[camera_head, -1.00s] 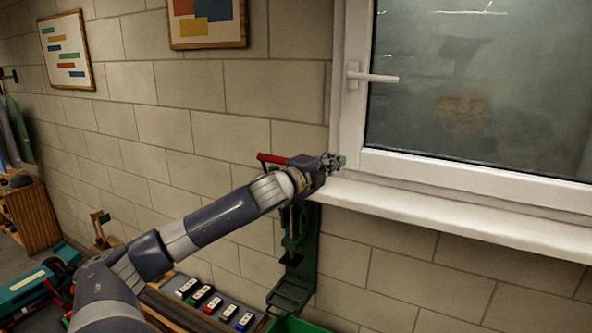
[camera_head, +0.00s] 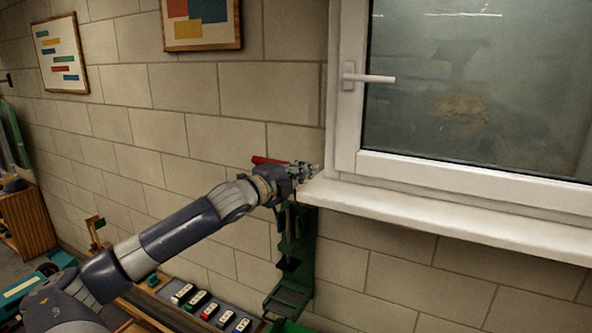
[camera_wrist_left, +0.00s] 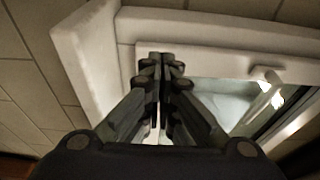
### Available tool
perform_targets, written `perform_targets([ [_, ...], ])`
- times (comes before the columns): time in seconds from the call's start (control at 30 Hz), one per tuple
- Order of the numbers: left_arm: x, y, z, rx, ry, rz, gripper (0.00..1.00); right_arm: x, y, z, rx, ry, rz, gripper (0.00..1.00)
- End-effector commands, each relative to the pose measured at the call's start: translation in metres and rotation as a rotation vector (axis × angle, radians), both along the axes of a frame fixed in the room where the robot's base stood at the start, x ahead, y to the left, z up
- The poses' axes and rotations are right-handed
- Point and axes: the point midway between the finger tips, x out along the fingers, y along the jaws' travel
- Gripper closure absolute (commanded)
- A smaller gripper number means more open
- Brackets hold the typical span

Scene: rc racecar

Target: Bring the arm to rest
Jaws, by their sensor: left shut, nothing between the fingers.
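My left arm comes in from the lower left of the head view, stretched toward the wall. My left gripper (camera_head: 312,170) is near the left end of the window sill, in front of the lower left corner of the window frame. In the left wrist view its fingers (camera_wrist_left: 160,75) are together with nothing between them. The window frame (camera_wrist_left: 85,60) and the window handle (camera_wrist_left: 268,85) lie beyond the fingers. I cannot tell whether the fingers touch the frame or sill. My right gripper is not in view.
A green stand (camera_head: 302,250) with a red lever (camera_head: 268,160) is just below and behind my left wrist. The window sill (camera_head: 440,222) runs to the right. A row of several small coloured items (camera_head: 208,310) lies below the arm. A wooden cabinet (camera_head: 28,220) is at far left.

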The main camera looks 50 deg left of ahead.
Motion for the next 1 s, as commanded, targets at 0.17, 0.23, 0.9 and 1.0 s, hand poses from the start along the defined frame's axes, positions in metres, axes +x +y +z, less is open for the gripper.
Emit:
perform_targets([
  [0.17, -0.013, 0.006, -0.002, -0.003, 0.004, 0.001, 1.0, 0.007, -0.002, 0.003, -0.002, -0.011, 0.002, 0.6],
  [0.23, -0.016, 0.007, -0.001, -0.002, 0.002, 0.001, 1.0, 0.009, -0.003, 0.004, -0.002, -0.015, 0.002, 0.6],
  [0.9, -0.045, 0.081, -0.101, -0.168, 0.071, 0.163, 1.0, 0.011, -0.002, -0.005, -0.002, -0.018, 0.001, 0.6],
  [1.0, -0.066, 0.113, -0.168, -0.268, 0.118, 0.254, 1.0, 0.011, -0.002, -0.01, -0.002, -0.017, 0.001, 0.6],
])
